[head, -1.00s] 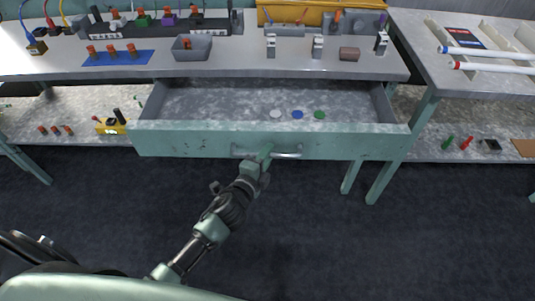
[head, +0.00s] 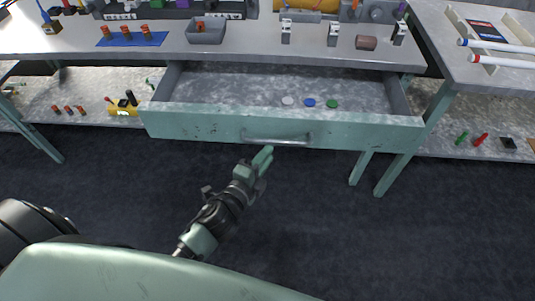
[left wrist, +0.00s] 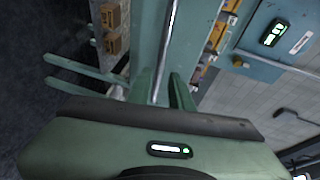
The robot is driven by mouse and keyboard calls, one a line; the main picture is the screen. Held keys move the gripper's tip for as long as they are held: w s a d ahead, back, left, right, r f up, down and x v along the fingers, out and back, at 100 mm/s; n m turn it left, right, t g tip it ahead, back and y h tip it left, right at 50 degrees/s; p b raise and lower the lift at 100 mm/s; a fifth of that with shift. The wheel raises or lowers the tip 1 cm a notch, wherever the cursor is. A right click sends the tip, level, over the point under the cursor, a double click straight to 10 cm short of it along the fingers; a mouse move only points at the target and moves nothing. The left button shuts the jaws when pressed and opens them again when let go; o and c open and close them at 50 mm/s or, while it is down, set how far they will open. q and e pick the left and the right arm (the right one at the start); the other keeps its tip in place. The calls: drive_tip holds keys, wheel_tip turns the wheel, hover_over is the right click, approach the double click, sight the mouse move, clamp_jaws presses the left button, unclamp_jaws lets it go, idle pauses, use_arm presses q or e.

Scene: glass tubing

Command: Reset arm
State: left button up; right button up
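The teal drawer (head: 200,127) under the workbench is pulled open. Its metal handle (head: 278,139) is on the front panel and shows as a long bar in the left wrist view (left wrist: 166,48). My right gripper is not in view.
White, blue and green discs (head: 309,102) lie in the drawer. The bench top (head: 250,55) carries a grey bin (head: 206,33), a blue mat and several small parts. A lower shelf (head: 45,95) and table legs flank the drawer. The dark floor (head: 310,220) is clear.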

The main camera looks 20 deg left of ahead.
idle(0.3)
use_arm(q)
drive_tip(key=s+a+f+n+g+y, duration=0.1)
drive_tip(key=s+f+n+g, duration=0.3)
drive_tip(key=f, duration=0.6)
drive_tip(key=s+a+f+n+g+p, duration=0.15)
drive_tip(key=s+f, duration=0.35)
drive_tip(key=f, duration=0.5)
drive_tip(key=s+a+f+n+g+y, duration=0.1)
drive_tip(key=s+a+f+n+g, duration=0.3)
drive_tip(key=f, duration=0.6)
drive_tip(key=s+f+n+g, duration=0.1)
drive_tip(key=s+f, duration=0.3)
drive_tip(key=s, duration=0.5)
drive_tip(key=s+f+n+g, duration=0.2)
drive_tip(key=s+f, duration=0.3)
drive_tip(key=s, duration=0.5)
drive_tip(key=s+f+n+g, duration=0.2)
drive_tip(key=s+f, duration=0.3)
drive_tip(key=s, duration=0.4)
drive_tip(key=shift+s+d+f+n, duration=0.15)
drive_tip(key=shift+s+d+n, duration=0.1)
drive_tip(key=shift+n, duration=0.5)
